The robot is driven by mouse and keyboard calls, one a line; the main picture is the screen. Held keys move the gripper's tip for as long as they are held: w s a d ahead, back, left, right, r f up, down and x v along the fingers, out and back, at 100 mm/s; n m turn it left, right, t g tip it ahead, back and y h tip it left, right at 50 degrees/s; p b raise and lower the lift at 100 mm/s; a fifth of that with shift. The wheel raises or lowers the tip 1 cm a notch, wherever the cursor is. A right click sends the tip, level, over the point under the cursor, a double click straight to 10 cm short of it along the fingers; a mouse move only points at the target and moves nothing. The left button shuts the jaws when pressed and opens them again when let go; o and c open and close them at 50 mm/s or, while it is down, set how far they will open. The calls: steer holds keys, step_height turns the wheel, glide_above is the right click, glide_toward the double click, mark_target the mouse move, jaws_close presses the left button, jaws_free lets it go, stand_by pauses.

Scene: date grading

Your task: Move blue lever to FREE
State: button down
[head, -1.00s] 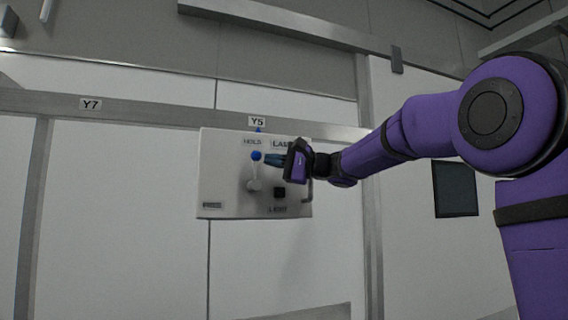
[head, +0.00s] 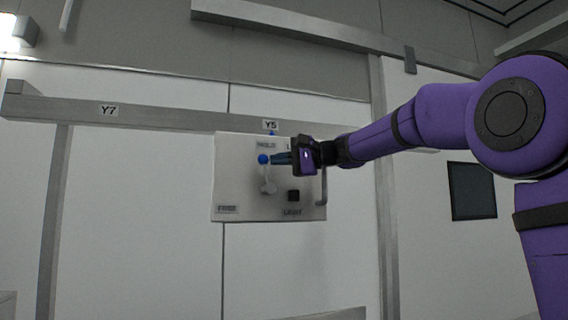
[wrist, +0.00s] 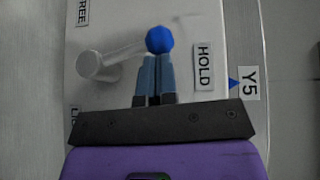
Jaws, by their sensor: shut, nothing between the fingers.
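The blue lever has a round blue knob (head: 264,159) on a pale arm rising from a pivot (head: 268,187) on a white panel (head: 240,178). The knob is just below the HOLD label (head: 266,145), leaning slightly left. The FREE label (head: 227,209) is at the panel's lower left. In the wrist view the knob (wrist: 159,39) is at the fingertips, the HOLD label (wrist: 203,66) to its right and the FREE label (wrist: 82,12) at upper left. My gripper (head: 277,158) is shut and empty, its tips against or very close to the knob's right side.
A dark square button (head: 293,196) above a LIGHT label and a grey handle (head: 321,186) are on the panel's right side. A Y5 tag (head: 270,125) is on the rail above. Free space lies left of the knob.

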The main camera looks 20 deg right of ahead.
mark_target(244, 173)
steer(key=a+n+h, duration=0.1)
steer(key=a+n+g+h, duration=0.1)
steer(key=a+h, duration=0.1)
steer(key=shift+a+r+g, duration=0.15)
steer(key=shift+r+g, duration=0.05)
steer(key=shift+g, duration=0.1)
steer(key=a+n+h, duration=0.1)
steer(key=h, duration=0.1)
steer(key=a+f+h, duration=0.1)
steer(key=a+h, duration=0.1)
steer(key=a+f+n+g+h, duration=0.1)
steer(key=h, duration=0.1)
steer(key=shift+a+f+n+h, duration=0.1)
steer(key=shift+a+n+h, duration=0.05)
steer(key=shift+n+h, duration=0.15)
steer(key=shift+a+f+n+h, duration=0.35)
steer(key=shift+f+h, duration=0.15)
steer(key=shift+h, duration=0.4)
steer(key=shift+a+f, duration=0.15)
steer(key=shift+f, duration=0.15)
steer(key=shift+a+f, duration=0.1)
steer(key=shift+f, duration=0.1)
